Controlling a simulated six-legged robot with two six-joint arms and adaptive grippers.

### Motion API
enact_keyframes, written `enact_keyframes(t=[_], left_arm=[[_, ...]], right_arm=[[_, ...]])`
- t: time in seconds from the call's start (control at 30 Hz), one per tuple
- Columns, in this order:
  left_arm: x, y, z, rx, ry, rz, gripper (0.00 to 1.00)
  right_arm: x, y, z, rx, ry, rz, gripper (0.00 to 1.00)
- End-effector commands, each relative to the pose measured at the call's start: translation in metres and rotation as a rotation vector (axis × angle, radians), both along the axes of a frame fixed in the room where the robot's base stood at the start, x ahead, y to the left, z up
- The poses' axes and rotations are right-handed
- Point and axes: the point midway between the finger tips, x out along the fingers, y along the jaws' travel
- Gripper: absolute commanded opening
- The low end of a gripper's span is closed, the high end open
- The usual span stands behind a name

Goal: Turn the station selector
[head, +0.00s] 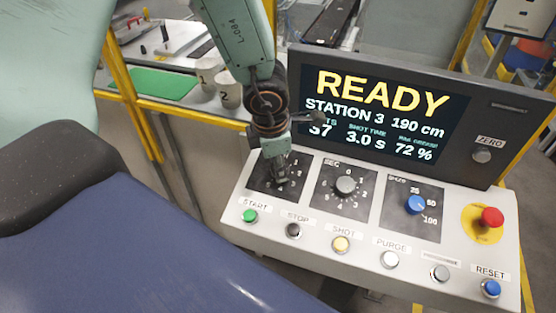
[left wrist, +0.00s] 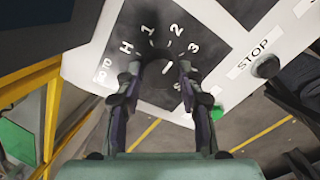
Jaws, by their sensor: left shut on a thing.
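The station selector's dark dial plate (head: 297,176) is the leftmost dial on the sloping white control panel. My left gripper (head: 277,172) comes down onto it from above and covers its knob in the head view. In the left wrist view the dial plate (left wrist: 207,65) shows the marks H, 1, 2 and 3 around the knob. My left gripper's fingers (left wrist: 160,70) are on both sides of the dark knob and shut on it. The screen (head: 385,112) reads READY and STATION 3. My right gripper is not in view.
A SEC knob (head: 345,185) and a blue knob (head: 415,204) sit right of the selector. Several push buttons line the front, including green START (head: 250,216). A red emergency button (head: 492,217) is at the right. White cups (head: 229,92) stand behind.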

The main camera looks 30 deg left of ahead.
Motion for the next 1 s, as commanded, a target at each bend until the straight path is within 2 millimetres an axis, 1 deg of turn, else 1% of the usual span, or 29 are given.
enact_keyframes(t=[0.47, 1.0], left_arm=[[0.001, 0.0, 0.0, -0.112, -0.033, 0.437, 0.07], [0.001, -0.001, -0.001, -0.245, -0.065, 0.934, 0.07]], right_arm=[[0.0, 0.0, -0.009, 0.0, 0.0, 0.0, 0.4], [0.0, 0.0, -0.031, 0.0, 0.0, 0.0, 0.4]])
